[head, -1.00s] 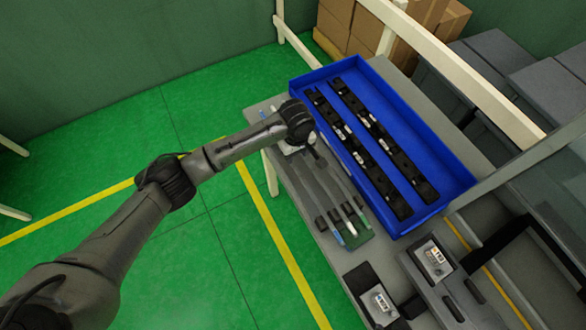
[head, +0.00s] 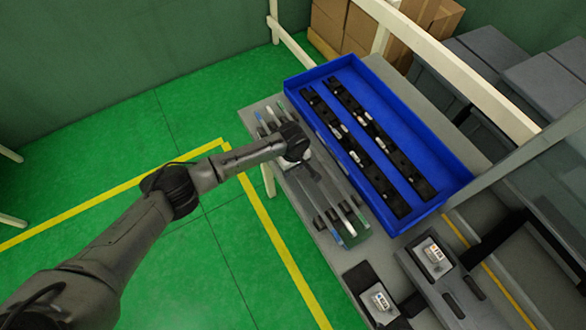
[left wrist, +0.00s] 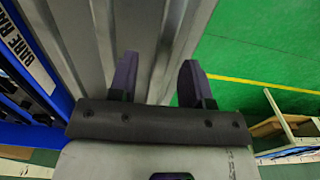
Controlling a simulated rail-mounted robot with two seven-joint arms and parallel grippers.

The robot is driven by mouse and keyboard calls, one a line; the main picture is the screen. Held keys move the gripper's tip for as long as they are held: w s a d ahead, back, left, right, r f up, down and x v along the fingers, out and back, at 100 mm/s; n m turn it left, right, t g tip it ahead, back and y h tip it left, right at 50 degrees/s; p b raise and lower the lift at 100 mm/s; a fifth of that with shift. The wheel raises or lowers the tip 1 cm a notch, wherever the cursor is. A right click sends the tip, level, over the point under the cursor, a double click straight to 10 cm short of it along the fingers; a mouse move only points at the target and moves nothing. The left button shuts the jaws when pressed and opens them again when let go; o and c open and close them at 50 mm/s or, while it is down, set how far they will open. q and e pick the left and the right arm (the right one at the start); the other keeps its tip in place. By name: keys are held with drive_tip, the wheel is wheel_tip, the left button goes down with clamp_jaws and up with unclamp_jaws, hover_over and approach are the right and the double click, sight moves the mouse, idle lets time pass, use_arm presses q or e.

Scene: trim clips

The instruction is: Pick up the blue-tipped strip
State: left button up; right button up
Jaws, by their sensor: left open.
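Several long grey strips lie side by side on the grey table. The blue-tipped strip (head: 337,239) is the outermost, on the floor side, with blue at its near end and at its far end. Beside it lie a white-tipped strip (head: 350,229) and a green-tipped strip (head: 362,218). My left gripper (head: 308,166) is over the middle of the strips and hides part of them. In the left wrist view my left gripper (left wrist: 158,66) is open, its dark purple fingers apart, with grey strip or table surface between them. Contact cannot be told. My right gripper is not in view.
A blue tray (head: 452,190) holding two black rails (head: 385,147) stands beside the strips. Its labelled wall is close in the left wrist view (left wrist: 40,65). Dark fixtures with small labelled blocks (head: 380,300) are at the near end. Green floor is open at left.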

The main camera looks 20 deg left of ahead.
use_arm(q)
clamp_jaws()
idle(0.4)
